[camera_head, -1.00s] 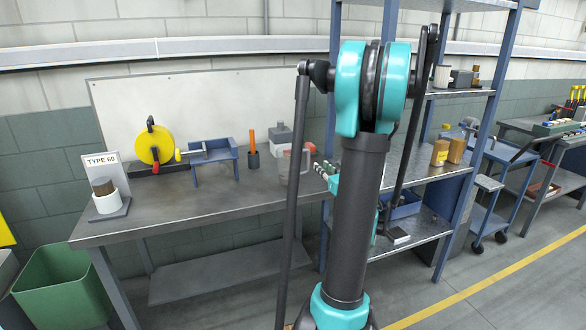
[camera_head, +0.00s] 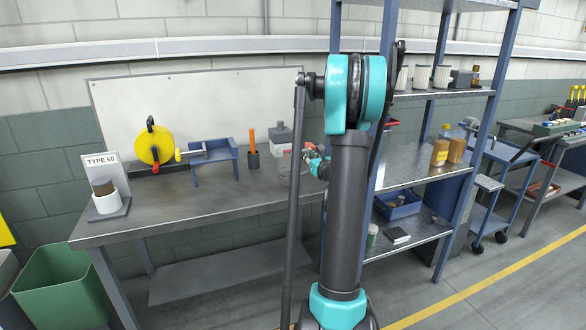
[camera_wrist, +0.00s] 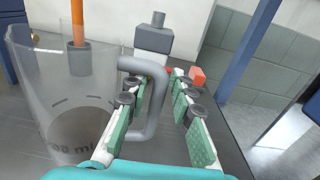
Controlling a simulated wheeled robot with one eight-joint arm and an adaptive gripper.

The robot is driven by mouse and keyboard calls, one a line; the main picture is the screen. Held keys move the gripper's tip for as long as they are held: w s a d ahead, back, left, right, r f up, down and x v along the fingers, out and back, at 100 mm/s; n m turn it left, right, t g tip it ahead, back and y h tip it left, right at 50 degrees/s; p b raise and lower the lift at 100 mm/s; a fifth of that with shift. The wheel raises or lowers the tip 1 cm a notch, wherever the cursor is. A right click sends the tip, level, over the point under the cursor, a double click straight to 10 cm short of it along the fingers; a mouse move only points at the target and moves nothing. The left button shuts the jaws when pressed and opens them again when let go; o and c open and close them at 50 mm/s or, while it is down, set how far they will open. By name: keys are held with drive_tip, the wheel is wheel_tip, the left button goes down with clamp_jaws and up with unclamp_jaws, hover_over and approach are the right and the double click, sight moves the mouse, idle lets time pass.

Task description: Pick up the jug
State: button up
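The jug (camera_wrist: 75,105) is clear, with measuring marks and a grey handle (camera_wrist: 156,105). It stands upright on the workbench and fills the left of the wrist view. In the head view the jug (camera_head: 284,163) is partly hidden behind my arm link. My gripper (camera_wrist: 162,86) is open, its green-padded fingers on either side of the handle's upright bar. The left finger appears to lie in the gap between bar and jug body. In the head view my gripper (camera_head: 309,160) is at the jug's right side, partly hidden.
Behind the jug are a grey-topped box-like container (camera_head: 281,134) and a dark cup with an orange stick (camera_head: 253,150). A blue stand (camera_head: 213,162) and yellow reel (camera_head: 155,146) are further left. A shelf rack (camera_head: 410,165) stands at right. The bench's front middle is clear.

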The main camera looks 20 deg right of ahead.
drive_tip(key=w, duration=0.3)
drive_tip(key=shift+a, duration=0.1)
clamp_jaws()
